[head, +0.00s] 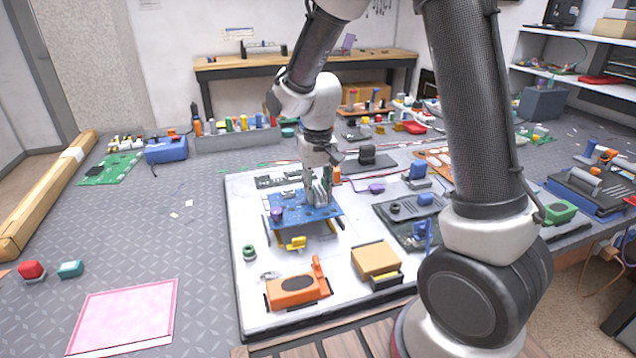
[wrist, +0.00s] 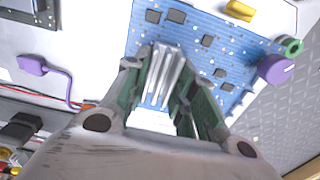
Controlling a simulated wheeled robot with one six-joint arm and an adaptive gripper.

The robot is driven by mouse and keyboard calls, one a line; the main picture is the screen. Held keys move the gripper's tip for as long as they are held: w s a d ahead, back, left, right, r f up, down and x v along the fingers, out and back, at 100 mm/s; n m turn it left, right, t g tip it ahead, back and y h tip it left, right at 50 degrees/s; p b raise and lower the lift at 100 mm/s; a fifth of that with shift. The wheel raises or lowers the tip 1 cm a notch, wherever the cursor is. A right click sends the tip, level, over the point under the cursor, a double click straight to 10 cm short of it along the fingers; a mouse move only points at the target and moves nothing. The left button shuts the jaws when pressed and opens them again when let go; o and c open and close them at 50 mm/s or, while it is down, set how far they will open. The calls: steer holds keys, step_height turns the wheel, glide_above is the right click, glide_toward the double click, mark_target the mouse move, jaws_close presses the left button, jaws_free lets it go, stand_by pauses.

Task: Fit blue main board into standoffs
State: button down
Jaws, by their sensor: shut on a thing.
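The blue main board (head: 303,212) is in the middle of the head view, above the white panel (head: 240,292). It carries a silver heatsink, dark chips and a purple round part (head: 277,214). My gripper (head: 318,188) points down at the board and is shut on the silver heatsink (wrist: 165,70). The board (wrist: 215,55) also fills the upper middle of the wrist view. Yellow and dark parts show under its front edge in the head view. The standoffs are hidden or too small to tell, and I cannot tell whether the board touches them.
An orange block (head: 297,289) and a tan block (head: 376,260) lie on the panel in front of the board. A green ring (head: 249,253) lies to its left. A dark board (head: 408,222) with blue parts lies to its right. The grey table left of the panel has free room around a pink mat (head: 124,317).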

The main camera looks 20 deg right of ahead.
mark_target(318, 206)
steer(key=shift+f, duration=1.6)
steer(key=shift+f, duration=0.95)
steer(key=c, duration=1.1)
jaws_free()
step_height(318, 206, up, 12)
steer(key=shift+f, duration=0.1)
